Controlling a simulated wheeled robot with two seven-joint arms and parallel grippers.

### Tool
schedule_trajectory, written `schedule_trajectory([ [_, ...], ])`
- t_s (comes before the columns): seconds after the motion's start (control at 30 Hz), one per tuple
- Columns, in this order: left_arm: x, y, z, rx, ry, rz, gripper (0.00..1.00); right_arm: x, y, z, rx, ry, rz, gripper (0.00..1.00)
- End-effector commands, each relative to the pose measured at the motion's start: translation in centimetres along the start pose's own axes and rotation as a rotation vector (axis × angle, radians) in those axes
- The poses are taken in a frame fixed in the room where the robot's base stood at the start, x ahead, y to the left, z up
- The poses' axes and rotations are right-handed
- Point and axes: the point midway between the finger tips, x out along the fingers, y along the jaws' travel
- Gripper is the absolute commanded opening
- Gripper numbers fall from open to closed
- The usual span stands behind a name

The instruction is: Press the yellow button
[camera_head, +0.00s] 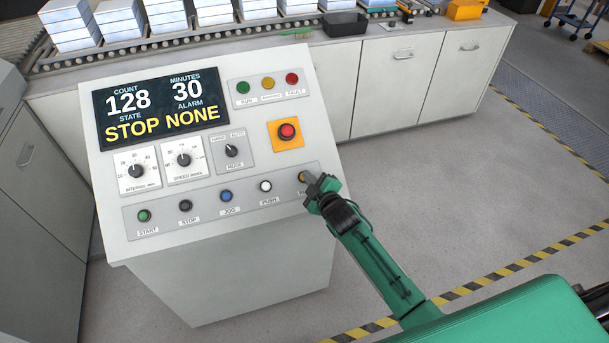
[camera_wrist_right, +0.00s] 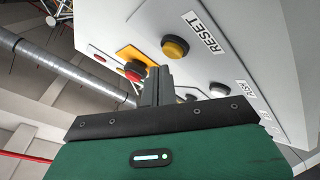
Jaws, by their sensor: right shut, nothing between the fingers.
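The yellow button (camera_head: 303,177) sits at the right end of the lower button row on the slanted control panel (camera_head: 200,225). In the head view my right gripper (camera_head: 312,182) covers part of it and most of its label. In the right wrist view the yellow button (camera_wrist_right: 175,47) shows whole beside the label RESET. My right gripper's fingers (camera_wrist_right: 158,78) are shut and empty, with their tips close to the button. I cannot tell from these views whether they touch it. My left gripper is not in view.
A red emergency button (camera_head: 287,131) on an orange plate sits above the row. A white button (camera_head: 265,186) is left of the yellow one. A yellow lamp (camera_head: 267,83) is higher up. The display (camera_head: 162,108) reads STOP NONE. A conveyor (camera_head: 180,42) runs behind.

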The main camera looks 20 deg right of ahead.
Motion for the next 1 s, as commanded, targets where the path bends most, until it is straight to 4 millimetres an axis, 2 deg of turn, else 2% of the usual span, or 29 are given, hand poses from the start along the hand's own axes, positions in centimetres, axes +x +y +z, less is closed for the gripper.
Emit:
schedule_trajectory([
  [0.23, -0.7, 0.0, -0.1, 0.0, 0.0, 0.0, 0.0, -0.4, 0.4, -0.4, 0.0, 0.0, 0.0, 0.0],
  [0.67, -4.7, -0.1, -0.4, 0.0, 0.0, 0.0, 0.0, -3.2, 2.6, -2.5, 0.0, 0.0, 0.0, 0.0],
  [1.0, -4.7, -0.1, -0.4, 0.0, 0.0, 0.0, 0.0, -3.5, 2.5, -2.5, 0.0, 0.0, 0.0, 0.0],
])
